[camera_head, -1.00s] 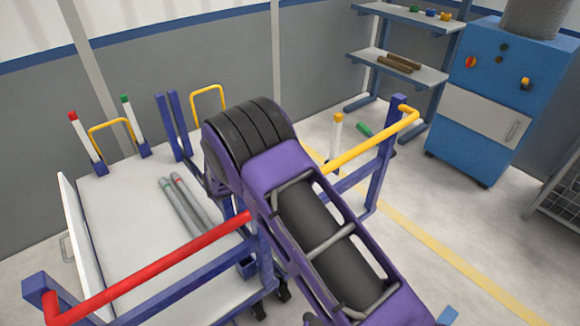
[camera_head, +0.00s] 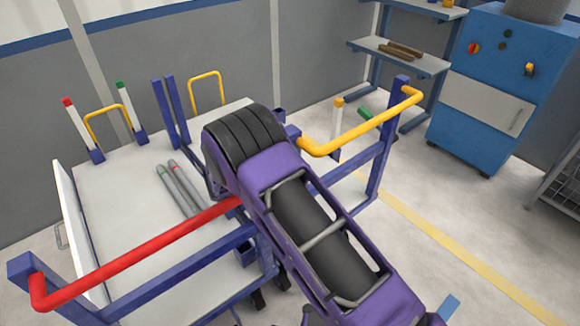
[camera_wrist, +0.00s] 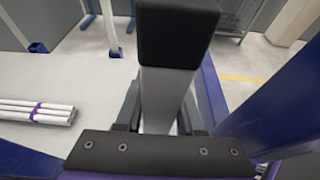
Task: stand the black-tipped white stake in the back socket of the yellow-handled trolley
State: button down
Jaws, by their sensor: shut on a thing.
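The white stake (camera_wrist: 165,100) shows in the wrist view with its black tip (camera_wrist: 178,35) up close to the camera. My gripper (camera_wrist: 160,122) is shut on it. The lower end of the stake is hidden. In the head view my arm hides the gripper and the stake. The yellow-handled trolley's handle (camera_head: 360,128) is right of my arm, on blue posts. Most of its deck is behind my arm. In the wrist view a pale deck (camera_wrist: 85,75) lies left of the stake, with a blue socket (camera_wrist: 38,47) on it. I cannot tell which socket that is.
A red-handled trolley (camera_head: 135,258) stands left, with grey pipes (camera_head: 178,190) on its deck and red-tipped (camera_head: 78,125) and green-tipped (camera_head: 130,108) stakes at its back. An orange-tipped stake (camera_head: 337,125) stands beyond the yellow handle. Strapped white pipes (camera_wrist: 38,112) lie at left.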

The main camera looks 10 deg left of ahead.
jog(key=shift+f, duration=2)
jog(key=shift+c, duration=2.2)
grip_release()
jog(key=shift+f, duration=0.1)
jog(key=p+v, duration=0.1)
jog(key=v, duration=1.6)
jog(key=shift+s, duration=0.15)
jog(key=shift+r, duration=0.25)
